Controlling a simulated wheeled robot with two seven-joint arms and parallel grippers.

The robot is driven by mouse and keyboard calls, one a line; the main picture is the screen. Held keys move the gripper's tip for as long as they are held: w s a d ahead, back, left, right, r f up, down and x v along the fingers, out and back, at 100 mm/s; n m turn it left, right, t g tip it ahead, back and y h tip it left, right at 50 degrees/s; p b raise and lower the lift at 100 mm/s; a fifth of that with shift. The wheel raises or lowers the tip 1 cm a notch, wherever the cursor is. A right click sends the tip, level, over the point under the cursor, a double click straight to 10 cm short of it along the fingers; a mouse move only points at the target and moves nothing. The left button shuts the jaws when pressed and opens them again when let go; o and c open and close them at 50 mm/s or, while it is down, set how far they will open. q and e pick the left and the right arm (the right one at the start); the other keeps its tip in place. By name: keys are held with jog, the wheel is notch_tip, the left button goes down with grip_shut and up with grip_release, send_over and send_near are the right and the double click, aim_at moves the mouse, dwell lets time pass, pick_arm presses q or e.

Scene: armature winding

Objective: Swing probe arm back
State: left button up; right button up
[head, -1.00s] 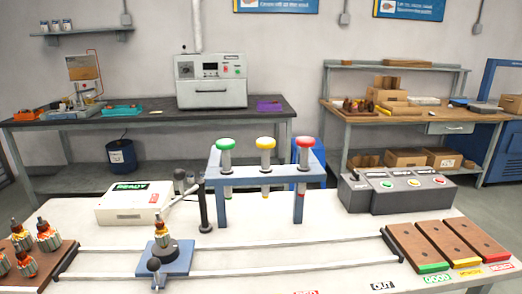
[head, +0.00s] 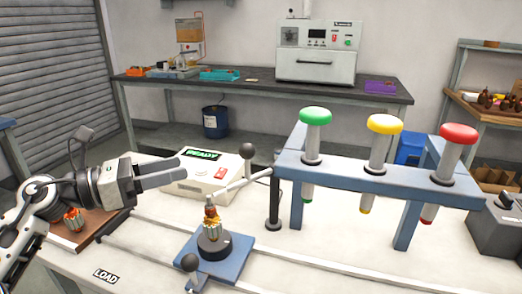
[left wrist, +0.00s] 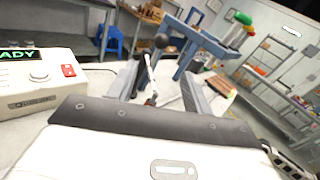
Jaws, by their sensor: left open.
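The probe arm (head: 243,184) is a thin light rod reaching left from a dark post (head: 273,205), with a black ball knob (head: 247,151) standing up from it. Its free end is by the top of a copper-wound armature (head: 212,224), which stands upright on a blue sled (head: 240,250); I cannot tell if they touch. My left gripper (head: 182,172) is open and empty, left of the knob and apart from it. In the left wrist view the knob (left wrist: 161,41) and rod appear beyond and between the open fingers (left wrist: 158,76). My right gripper is out of view.
A white tester (head: 205,177) reading READY stands behind my left gripper. A blue frame (head: 345,171) with green, yellow and red plungers stands right of the post. Rails (head: 300,275) run along the white bench. A wooden tray (head: 85,228) with armatures is partly behind my left arm.

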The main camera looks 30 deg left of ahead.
aim_at(242, 151)
pick_arm(q)
jog(key=p+x, duration=0.2)
jog(key=x, duration=0.5)
jog(key=p+x, duration=0.1)
jog(key=x, duration=0.6)
jog(key=shift+d+r+p, duration=0.1)
jog(key=shift+r+p, duration=0.15)
jog(key=shift+p, duration=0.15)
jog(key=shift+w+d+f, duration=0.15)
jog(key=shift+w+d, duration=0.15)
jog(key=shift+w, duration=0.2)
grip_shut()
